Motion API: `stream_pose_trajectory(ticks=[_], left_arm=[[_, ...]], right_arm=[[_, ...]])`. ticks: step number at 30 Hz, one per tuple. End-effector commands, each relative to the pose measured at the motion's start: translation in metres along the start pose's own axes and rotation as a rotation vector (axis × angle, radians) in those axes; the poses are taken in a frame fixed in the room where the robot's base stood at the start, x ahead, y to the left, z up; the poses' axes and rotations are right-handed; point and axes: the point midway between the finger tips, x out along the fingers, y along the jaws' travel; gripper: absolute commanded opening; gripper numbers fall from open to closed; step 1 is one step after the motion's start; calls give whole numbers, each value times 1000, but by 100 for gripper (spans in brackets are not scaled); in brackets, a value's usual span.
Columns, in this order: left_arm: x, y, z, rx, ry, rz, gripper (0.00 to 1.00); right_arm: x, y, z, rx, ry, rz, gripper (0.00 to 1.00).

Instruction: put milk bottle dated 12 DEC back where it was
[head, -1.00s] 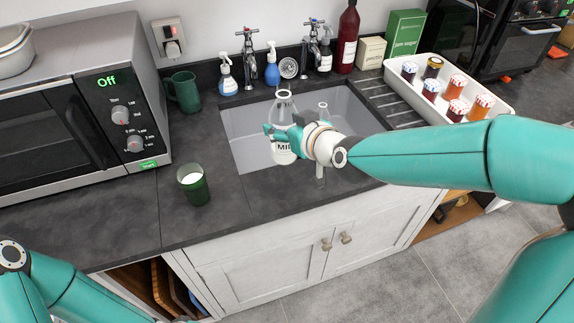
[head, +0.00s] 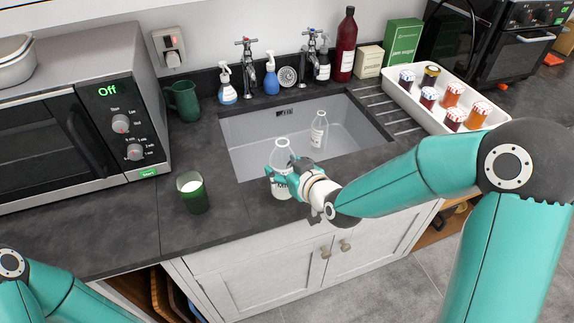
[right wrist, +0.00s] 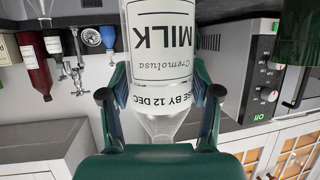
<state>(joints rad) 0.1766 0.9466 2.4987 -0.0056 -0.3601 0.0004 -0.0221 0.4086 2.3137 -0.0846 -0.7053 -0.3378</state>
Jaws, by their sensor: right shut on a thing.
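A clear glass milk bottle (head: 281,156) is in my right gripper (head: 283,173), near the front rim of the sink in the head view. In the right wrist view the bottle (right wrist: 165,55) appears upside down, its label reading MILK, Cremolusa and a use-by date of 12 DEC. The right gripper's fingers (right wrist: 160,95) are shut on it from both sides. I cannot tell whether its base touches the counter. A second clear bottle (head: 319,130) with a label stands in the sink (head: 250,135); its date is too small to read. My left gripper is out of view.
A microwave (head: 75,125) is further left. Taps (head: 247,62) and soap bottles (head: 271,76) line the back. A white tray (head: 402,98) of jars is right of the sink.

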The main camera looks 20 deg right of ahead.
Motion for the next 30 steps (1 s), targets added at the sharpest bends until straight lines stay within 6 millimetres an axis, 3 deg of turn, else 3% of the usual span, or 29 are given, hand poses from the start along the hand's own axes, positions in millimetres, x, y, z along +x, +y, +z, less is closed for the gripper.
stream_pose_trajectory(ticks=[5, 6, 10, 23, 30], left_arm=[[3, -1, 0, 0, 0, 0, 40], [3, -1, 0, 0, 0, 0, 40], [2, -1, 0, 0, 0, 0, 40], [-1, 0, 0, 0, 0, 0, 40], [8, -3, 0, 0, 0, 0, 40]], right_arm=[[1, 1, -1, -1, 7, 2, 0], [1, 0, 1, 0, 1, 1, 66], [0, 0, 1, 0, 0, 1, 87], [-1, 1, -1, 0, 0, 1, 87], [-30, 1, 0, 0, 3, 3, 87]])
